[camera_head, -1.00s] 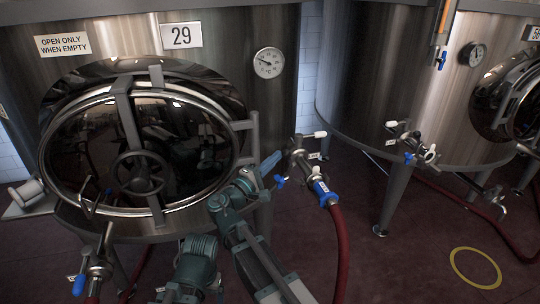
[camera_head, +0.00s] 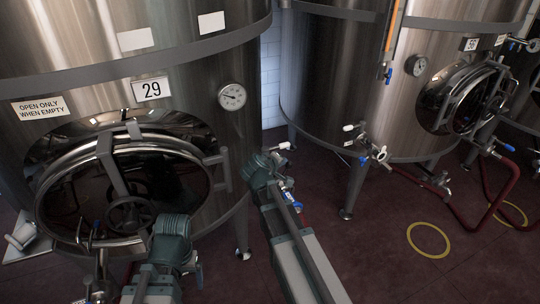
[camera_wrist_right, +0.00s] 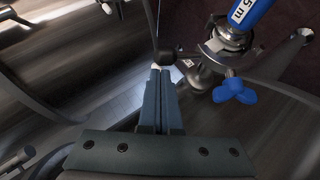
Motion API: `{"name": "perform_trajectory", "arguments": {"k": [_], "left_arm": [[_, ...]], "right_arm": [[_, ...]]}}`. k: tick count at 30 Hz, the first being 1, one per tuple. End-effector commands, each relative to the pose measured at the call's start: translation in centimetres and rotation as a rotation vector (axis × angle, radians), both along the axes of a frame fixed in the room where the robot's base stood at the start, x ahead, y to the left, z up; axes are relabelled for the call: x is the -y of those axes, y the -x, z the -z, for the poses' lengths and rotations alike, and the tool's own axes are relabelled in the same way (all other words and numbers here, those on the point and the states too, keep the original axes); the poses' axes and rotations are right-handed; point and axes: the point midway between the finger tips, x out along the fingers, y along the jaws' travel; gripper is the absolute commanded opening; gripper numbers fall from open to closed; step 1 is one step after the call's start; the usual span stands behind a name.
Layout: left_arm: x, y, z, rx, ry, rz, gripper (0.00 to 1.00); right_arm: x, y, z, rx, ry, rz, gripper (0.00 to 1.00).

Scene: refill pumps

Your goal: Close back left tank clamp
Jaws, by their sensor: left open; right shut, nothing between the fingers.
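The tank marked 29 (camera_head: 200,115) stands at the left of the head view, with an oval hatch (camera_head: 45,205) and handwheel. My left gripper (camera_head: 172,232) is in front of the hatch; its fingers are hard to make out behind my arm. My right arm reaches past the tank's right side. Its gripper (camera_wrist_right: 160,72) is shut and empty in the right wrist view. Right of the fingers are a metal clamp with a blue wing nut (camera_wrist_right: 235,92) and a blue-collared hose coupling (camera_wrist_right: 245,16). In the head view my right wrist mostly hides this coupling.
A second tank (camera_head: 320,75) stands to the right, with a valve (camera_head: 375,152) on its front and an oval hatch (camera_head: 450,95). A red hose (camera_head: 495,200) runs over the floor. The dark red floor (camera_head: 385,275) is open around a yellow ring (camera_head: 428,239).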

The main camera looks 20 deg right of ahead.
Motion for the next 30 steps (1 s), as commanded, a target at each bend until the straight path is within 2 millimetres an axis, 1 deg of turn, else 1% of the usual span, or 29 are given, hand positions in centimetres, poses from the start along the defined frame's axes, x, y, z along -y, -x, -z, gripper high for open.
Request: {"name": "perform_trajectory", "arguments": {"k": [1,3,7,11,16,21,27,30], "left_arm": [[0.0,0.0,-1.0,0.0,0.0,0.0,0.88],[0.0,0.0,-1.4,0.0,0.0,0.0,0.88],[0.0,0.0,-1.9,0.0,0.0,0.0,0.88],[0.0,0.0,-2.0,0.0,0.0,0.0,0.88],[0.0,0.0,-1.4,0.0,0.0,0.0,0.88],[0.0,0.0,-0.3,0.0,0.0,0.0,0.88],[0.0,0.0,1.1,0.0,0.0,0.0,0.88],[0.0,0.0,1.7,0.0,0.0,0.0,0.88]], "right_arm": [[1.1,0.0,-0.4,-0.001,-0.046,0.006,0.0],[2.2,-0.1,0.1,-0.003,-0.112,0.007,0.0],[4.0,-0.2,1.0,-0.006,-0.235,0.007,0.0],[5.8,-0.3,2.2,-0.011,-0.358,0.008,0.0],[7.9,-0.4,4.1,-0.017,-0.515,0.007,0.0],[9.4,-0.5,5.9,-0.021,-0.658,0.005,0.0],[10.5,-0.5,7.7,-0.025,-0.788,0.003,0.0],[10.8,-0.5,8.4,-0.026,-0.814,0.001,0.0]]}}
